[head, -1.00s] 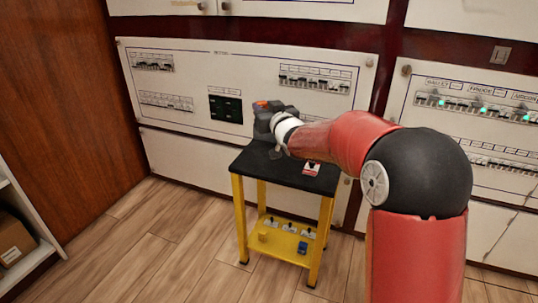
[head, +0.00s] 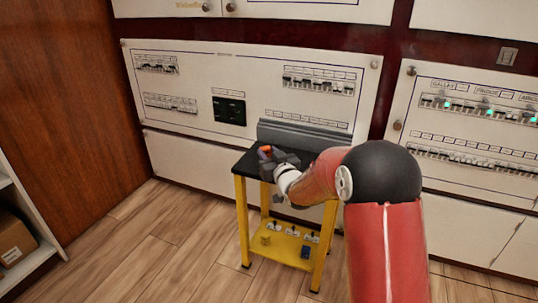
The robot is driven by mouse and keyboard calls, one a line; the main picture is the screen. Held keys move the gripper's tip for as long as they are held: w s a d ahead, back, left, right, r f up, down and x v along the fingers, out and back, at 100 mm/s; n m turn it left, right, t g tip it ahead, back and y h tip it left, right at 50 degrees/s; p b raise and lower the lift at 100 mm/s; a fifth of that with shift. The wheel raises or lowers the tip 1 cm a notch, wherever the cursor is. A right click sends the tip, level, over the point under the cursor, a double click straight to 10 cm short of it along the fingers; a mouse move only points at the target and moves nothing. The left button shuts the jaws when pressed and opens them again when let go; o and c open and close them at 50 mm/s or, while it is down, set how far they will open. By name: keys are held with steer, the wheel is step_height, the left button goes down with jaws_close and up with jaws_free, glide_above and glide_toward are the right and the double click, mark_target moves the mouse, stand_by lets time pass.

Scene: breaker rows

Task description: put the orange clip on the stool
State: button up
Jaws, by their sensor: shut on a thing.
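The orange clip (head: 265,150) shows as a small orange patch at the tip of my gripper (head: 268,156). My gripper is shut on it, and the dark fingers hide most of the clip. The stool (head: 246,165) has a black top and yellow legs and stands against the wall panels. My gripper is over the left part of the stool top. I cannot tell whether the clip touches the top. My arm hides the right part of the top.
A long grey trough-like piece (head: 305,136) runs along the panel just behind the stool top. The stool's yellow lower shelf (head: 282,254) holds several small switches and a dark blue item (head: 305,252). A white shelf with a cardboard box (head: 14,240) is at left.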

steer(key=shift+f, duration=0.1)
steer(key=o, duration=1)
steer(key=shift+c, duration=0.2)
steer(key=shift+r, duration=0.2)
steer(key=s+d+r+m+g+h, duration=0.25)
steer(key=s+d, duration=0.55)
steer(key=s, duration=0.4)
steer(key=s+d+r+m+g+h, duration=0.15)
steer(key=s+d+h, duration=0.25)
steer(key=s+d, duration=0.55)
steer(key=s+d+f+m+g+h, duration=0.1)
steer(key=s+g, duration=0.5)
steer(key=s, duration=1.6)
steer(key=shift+s+d+g, duration=0.2)
steer(key=shift+s+g, duration=0.2)
